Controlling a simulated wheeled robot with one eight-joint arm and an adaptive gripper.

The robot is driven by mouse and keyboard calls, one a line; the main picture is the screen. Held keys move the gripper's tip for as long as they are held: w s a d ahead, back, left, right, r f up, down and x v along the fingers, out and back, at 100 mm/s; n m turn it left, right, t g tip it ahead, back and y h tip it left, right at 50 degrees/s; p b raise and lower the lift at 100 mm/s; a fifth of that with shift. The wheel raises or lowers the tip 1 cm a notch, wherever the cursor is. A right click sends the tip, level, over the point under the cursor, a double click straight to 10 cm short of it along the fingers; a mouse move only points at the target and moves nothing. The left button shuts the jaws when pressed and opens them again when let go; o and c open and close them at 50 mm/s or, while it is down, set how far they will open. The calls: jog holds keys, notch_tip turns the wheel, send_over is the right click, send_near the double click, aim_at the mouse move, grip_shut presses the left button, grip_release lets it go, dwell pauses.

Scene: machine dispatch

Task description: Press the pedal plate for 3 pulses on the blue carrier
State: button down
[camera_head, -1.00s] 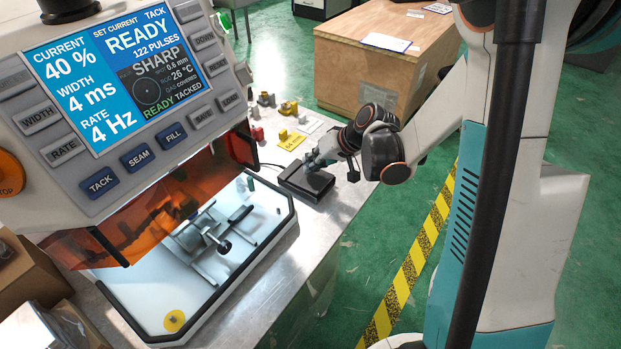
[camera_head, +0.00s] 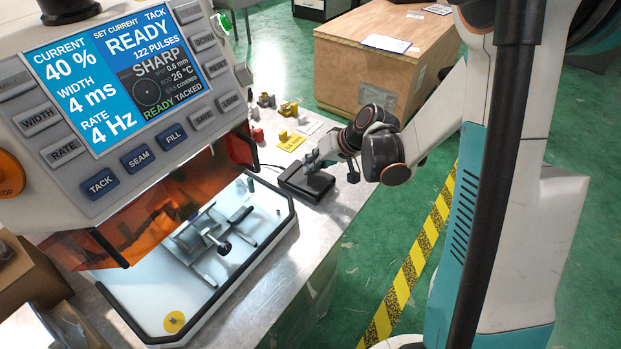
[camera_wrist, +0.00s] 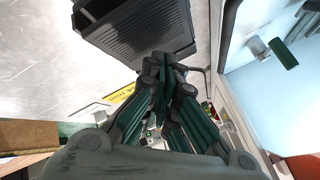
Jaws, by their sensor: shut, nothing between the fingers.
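The pedal plate (camera_head: 304,184) is a black ridged slab on the metal bench, right of the welding machine. My gripper (camera_head: 312,162) is shut and empty, its fingertips at the pedal's far part; I cannot tell whether they touch it. In the wrist view the closed fingers (camera_wrist: 166,68) point toward the edge of the ridged pedal (camera_wrist: 140,35). The machine's screen (camera_head: 118,75) reads READY, 122 PULSES, TACK, and READY TACKED. A fixture (camera_head: 212,238) with a dark clamp handle sits in the lit chamber. I cannot make out a blue carrier.
An orange shield (camera_head: 150,215) hangs over the chamber. A wooden crate (camera_head: 350,75) stands behind the bench. Bench surface in front of the pedal is clear.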

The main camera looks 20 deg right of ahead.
jog(key=shift+f+b, duration=0.45)
jog(key=shift+b, duration=0.05)
jog(key=shift+s+f+b, duration=0.15)
jog(key=shift+f+b, duration=0.4)
jog(key=shift+f, duration=0.05)
dwell(0.8)
jog(key=shift+r, duration=0.1)
jog(key=shift+r+p, duration=0.75)
jog(key=shift+r, duration=0.2)
jog(key=shift+r, duration=0.1)
jog(key=shift+w+a+r+p, duration=0.1)
jog(key=shift+w+r+p, duration=0.1)
jog(key=shift+r+p, duration=0.85)
jog(key=shift+w+a+r+p, duration=0.15)
jog(key=shift+r+p, duration=0.55)
jog(key=shift+r, duration=0.65)
jog(key=shift+d, duration=0.1)
